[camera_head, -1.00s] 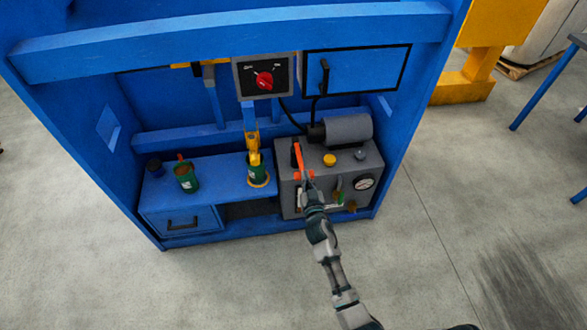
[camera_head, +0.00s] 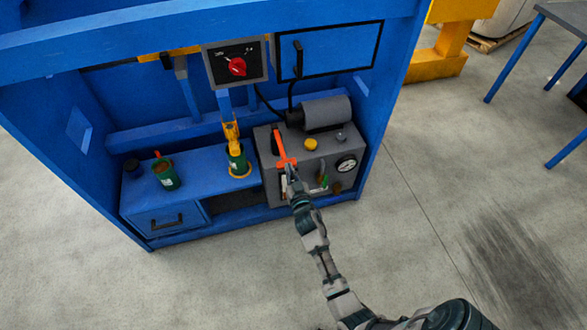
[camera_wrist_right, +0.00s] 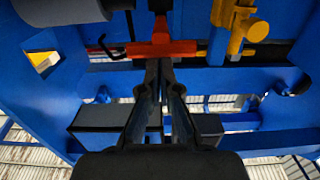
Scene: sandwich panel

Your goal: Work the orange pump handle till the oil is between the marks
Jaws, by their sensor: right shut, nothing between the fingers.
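The orange pump handle (camera_head: 281,145) has a long bar with a crossbar at its near end, on the grey pump unit (camera_head: 315,160). My right gripper (camera_head: 289,169) is shut and empty, its tips right by the crossbar. In the right wrist view the orange crossbar (camera_wrist_right: 160,49) lies just beyond my closed fingertips (camera_wrist_right: 158,66); whether they touch it, I cannot tell. A pale strip (camera_head: 284,185), perhaps the oil gauge, is partly hidden behind my gripper on the unit's front. The oil level and marks cannot be read. My left gripper is not in view.
A round pressure gauge (camera_head: 346,164) and a yellow cap (camera_head: 310,144) are on the pump unit, with a grey motor (camera_head: 326,113) behind. A red knob (camera_head: 237,66) sits above. The floor in front is clear.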

